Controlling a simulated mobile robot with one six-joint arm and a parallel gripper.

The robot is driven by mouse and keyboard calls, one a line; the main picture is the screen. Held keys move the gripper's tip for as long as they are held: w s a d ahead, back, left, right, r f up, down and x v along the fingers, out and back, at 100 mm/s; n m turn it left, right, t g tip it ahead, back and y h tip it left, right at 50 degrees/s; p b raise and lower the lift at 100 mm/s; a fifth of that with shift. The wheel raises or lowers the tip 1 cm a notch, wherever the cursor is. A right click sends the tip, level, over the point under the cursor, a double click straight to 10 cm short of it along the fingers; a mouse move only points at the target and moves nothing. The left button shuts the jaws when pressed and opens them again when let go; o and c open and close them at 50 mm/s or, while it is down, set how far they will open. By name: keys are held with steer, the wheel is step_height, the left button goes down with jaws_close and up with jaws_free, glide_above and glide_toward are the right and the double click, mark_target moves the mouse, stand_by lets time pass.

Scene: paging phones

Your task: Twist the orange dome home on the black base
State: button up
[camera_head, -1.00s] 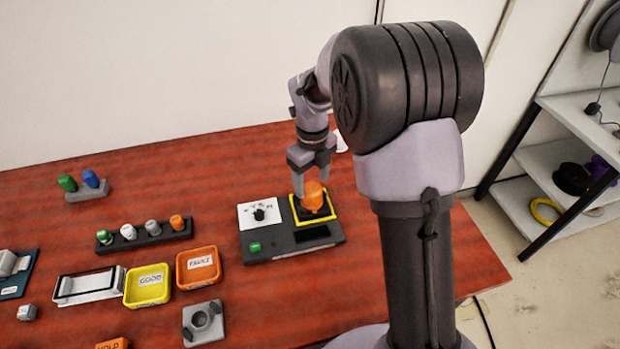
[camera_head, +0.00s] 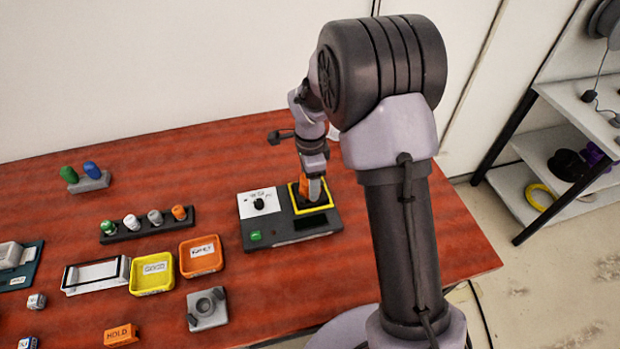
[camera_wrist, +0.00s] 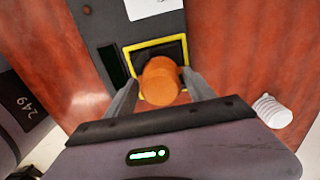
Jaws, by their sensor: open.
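The orange dome (camera_wrist: 161,80) stands on the black base inside the yellow square frame (camera_wrist: 128,58) of a dark grey test box. In the head view the dome (camera_head: 304,187) is mostly hidden behind my gripper (camera_head: 314,190). In the wrist view my gripper (camera_wrist: 162,92) is open, with one finger on each side of the dome. I cannot tell whether the fingers touch it. The black base (camera_wrist: 176,50) shows just beyond the dome; how the dome sits on it is hidden.
The test box (camera_head: 290,238) carries a white dial panel (camera_head: 259,201) and a green button (camera_head: 256,236). Left of it are a rack (camera_head: 147,229) of small domes, a yellow tray (camera_head: 152,285) and an orange tray (camera_head: 201,268). A white ribbed part (camera_wrist: 272,110) lies right in the wrist view.

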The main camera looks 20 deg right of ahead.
steer(key=c, duration=0.9)
steer(key=shift+o, duration=0.2)
steer(key=shift+f+m+b, duration=0.15)
steer(key=shift+m+b, duration=0.35)
steer(key=shift+m, duration=0.7)
steer(key=shift+m+b, duration=0.7)
steer(key=shift+b, duration=0.15)
steer(key=shift+m, duration=0.5)
